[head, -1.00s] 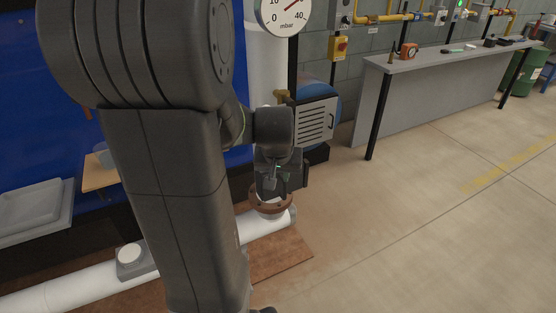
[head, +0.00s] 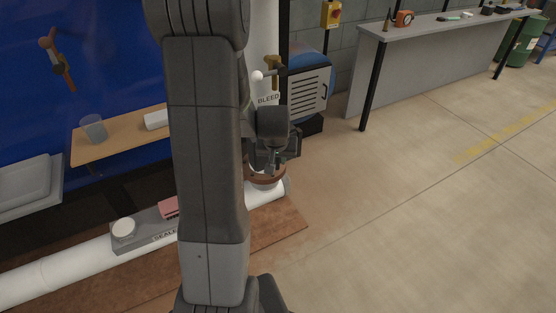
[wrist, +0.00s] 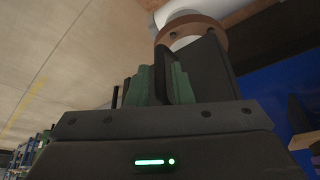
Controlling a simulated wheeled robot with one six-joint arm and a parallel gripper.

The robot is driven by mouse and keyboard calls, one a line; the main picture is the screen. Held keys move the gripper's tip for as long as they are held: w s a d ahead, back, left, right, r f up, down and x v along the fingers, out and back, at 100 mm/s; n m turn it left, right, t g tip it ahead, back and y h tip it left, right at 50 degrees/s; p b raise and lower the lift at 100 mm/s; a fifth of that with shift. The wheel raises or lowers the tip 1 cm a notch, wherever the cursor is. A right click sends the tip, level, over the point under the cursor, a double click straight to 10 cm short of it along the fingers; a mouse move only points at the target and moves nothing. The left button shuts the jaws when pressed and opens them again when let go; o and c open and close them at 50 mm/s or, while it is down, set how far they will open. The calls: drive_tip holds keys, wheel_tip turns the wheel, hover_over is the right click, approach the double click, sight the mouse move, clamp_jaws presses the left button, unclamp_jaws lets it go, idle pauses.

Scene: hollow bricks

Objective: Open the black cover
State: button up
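My gripper (head: 270,162) points down just above the brown round flange (head: 266,180) on the white pipe's right end. In the wrist view, my gripper's green-padded fingers (wrist: 160,84) stand close together, and a dark flat piece (wrist: 207,70) rises beside them towards the flange (wrist: 203,32). I cannot tell whether that piece is a finger or the black cover, nor whether anything is between the pads. No black cover can be picked out with certainty in the head view. My arm hides part of the pipe and board.
A louvred grey box (head: 308,90) with a handle stands behind the flange. A wooden shelf (head: 112,140) and a grey tray (head: 28,188) are at left. The floor at right is clear.

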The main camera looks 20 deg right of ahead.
drive_tip(key=shift+w+d+f, duration=0.15)
drive_tip(key=shift+w+f, duration=0.1)
drive_tip(key=shift+f, duration=0.4)
clamp_jaws()
